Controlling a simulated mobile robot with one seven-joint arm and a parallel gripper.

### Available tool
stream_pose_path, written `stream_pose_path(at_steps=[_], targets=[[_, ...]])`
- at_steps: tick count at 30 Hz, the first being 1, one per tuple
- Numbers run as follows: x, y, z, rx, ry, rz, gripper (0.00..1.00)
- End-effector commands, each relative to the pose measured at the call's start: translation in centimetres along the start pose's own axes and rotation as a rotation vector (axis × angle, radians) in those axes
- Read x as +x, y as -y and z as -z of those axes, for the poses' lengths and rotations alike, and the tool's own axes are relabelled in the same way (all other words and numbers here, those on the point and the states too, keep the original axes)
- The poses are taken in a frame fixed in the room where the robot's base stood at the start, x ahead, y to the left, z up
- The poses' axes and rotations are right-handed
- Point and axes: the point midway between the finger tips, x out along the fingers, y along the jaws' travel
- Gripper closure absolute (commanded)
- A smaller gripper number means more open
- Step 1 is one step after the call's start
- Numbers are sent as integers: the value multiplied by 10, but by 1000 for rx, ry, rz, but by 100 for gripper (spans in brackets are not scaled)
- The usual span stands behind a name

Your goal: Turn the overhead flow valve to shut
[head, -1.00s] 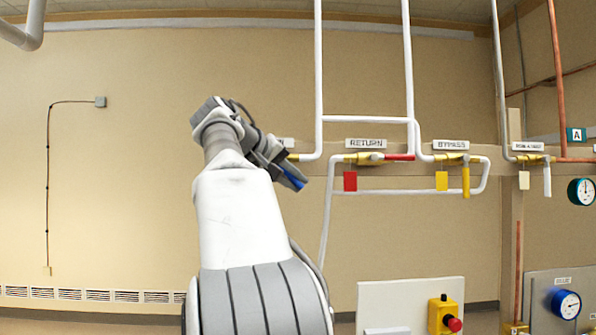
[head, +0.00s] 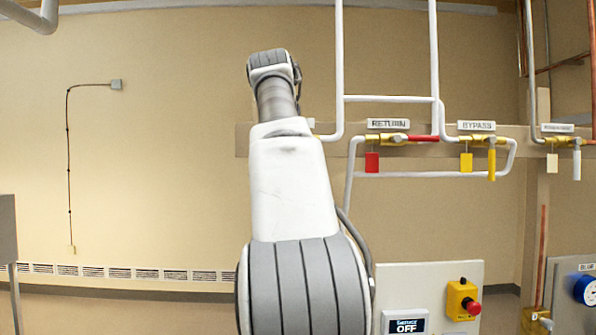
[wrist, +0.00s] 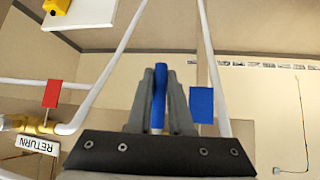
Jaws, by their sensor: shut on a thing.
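In the wrist view my gripper (wrist: 160,72) is shut on a blue lever (wrist: 159,97), with one grey finger on each side of it. A blue tag (wrist: 202,105) hangs just right of the fingers. The body of the valve that the lever belongs to is hidden behind the dark gripper housing. In the head view my arm covers the gripper, the blue lever and most of that valve's label, so the lever's angle to its pipe cannot be told there.
Right of my arm are the RETURN valve (head: 392,139) with a red lever and red tag (head: 372,162), and the BYPASS valve (head: 485,141) with a yellow lever (head: 491,164) hanging down. White pipes (head: 339,65) run vertically close by. A panel with a red button (head: 473,307) stands below.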

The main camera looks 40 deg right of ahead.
Motion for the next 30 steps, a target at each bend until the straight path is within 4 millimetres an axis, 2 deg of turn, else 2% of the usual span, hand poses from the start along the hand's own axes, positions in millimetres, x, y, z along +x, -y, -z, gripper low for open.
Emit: stream_pose_path(at_steps=[18,19,23,30], targets=[[0,4,-1,29,10,30,100],[0,4,-1,29,10,30,78],[0,3,-1,28,10,29,54],[0,3,-1,28,9,28,52]])
